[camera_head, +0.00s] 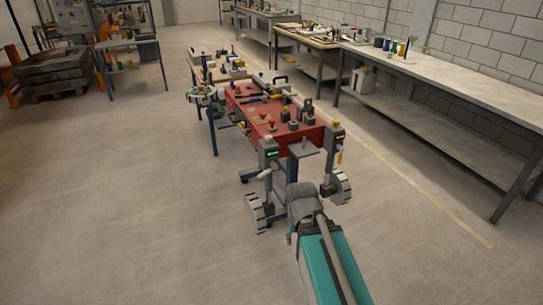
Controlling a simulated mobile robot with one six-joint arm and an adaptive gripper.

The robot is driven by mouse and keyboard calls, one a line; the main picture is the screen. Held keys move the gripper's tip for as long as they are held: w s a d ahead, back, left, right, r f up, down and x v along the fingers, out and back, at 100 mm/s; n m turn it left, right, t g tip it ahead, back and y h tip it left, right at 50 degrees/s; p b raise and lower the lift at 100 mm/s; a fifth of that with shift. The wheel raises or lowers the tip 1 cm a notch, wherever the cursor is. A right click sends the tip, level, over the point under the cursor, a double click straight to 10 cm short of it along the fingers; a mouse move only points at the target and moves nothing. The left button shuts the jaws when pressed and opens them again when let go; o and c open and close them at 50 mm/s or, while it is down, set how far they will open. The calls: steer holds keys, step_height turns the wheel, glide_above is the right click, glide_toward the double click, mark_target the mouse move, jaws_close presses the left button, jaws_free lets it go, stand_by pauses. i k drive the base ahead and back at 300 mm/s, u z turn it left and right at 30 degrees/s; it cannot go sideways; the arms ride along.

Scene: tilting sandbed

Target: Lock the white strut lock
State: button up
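A red-topped bench (258,122) on dark legs stands ahead of me, with many small parts on it. A pale ribbed wheel (259,213) sits low below the left unit, and another pale ribbed wheel (342,187) below the right one. I cannot pick out the white strut lock for sure at this size. My teal arm reaches in from the bottom towards the bench's near end. I cannot make out my gripper's fingers beyond its grey joint.
A long grey workbench (440,75) runs along the right wall. A smaller table (218,74) stands just behind the red bench, with a pale round wheel (201,96) near its left front. A shelf table (132,60) is at the far left. The floor left of the red bench is clear.

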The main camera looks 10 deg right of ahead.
mark_target(267, 172)
steer(key=z, duration=0.05)
steer(key=i, duration=1)
